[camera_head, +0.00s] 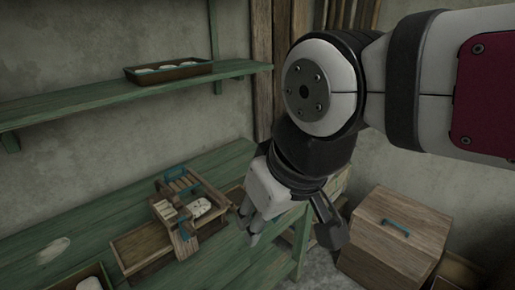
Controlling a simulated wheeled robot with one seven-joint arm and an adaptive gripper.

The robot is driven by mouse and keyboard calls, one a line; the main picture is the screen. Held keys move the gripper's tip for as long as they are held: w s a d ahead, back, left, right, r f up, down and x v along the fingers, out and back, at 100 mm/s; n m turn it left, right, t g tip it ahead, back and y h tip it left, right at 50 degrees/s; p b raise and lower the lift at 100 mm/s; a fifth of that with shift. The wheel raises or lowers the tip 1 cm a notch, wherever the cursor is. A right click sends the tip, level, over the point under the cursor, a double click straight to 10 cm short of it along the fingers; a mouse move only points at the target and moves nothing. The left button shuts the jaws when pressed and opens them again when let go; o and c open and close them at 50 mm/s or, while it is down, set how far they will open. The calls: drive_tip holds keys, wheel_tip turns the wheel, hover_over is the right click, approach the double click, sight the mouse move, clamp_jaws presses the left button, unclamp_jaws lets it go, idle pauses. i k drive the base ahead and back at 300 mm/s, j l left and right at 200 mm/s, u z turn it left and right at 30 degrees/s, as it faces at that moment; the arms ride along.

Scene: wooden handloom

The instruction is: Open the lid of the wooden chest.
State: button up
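The wooden chest (368,250) stands on the floor at the lower right, to the right of the green bench. Its plank lid (410,217) lies flat and closed on top. A blue handle (396,228) is fixed on the lid. My gripper (293,237) hangs downward to the left of the chest, over the bench's right end in the picture. Its fingers look spread apart, with nothing seen between them. The gripper is apart from the handle. The arm partly covers the view behind it.
The green bench (80,232) holds a small wooden loom-like frame (177,207) with blue parts, and trays. A green wall shelf (100,94) carries a brown tray (168,71) of pale items. Another wooden box edge (458,272) shows right of the chest. Space above the lid looks clear.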

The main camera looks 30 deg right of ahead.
sight(425, 227)
drive_tip(key=z, duration=1.9)
drive_tip(key=i+j+z, duration=0.15)
drive_tip(key=i+j, duration=0.15)
drive_tip(key=i, duration=0.15)
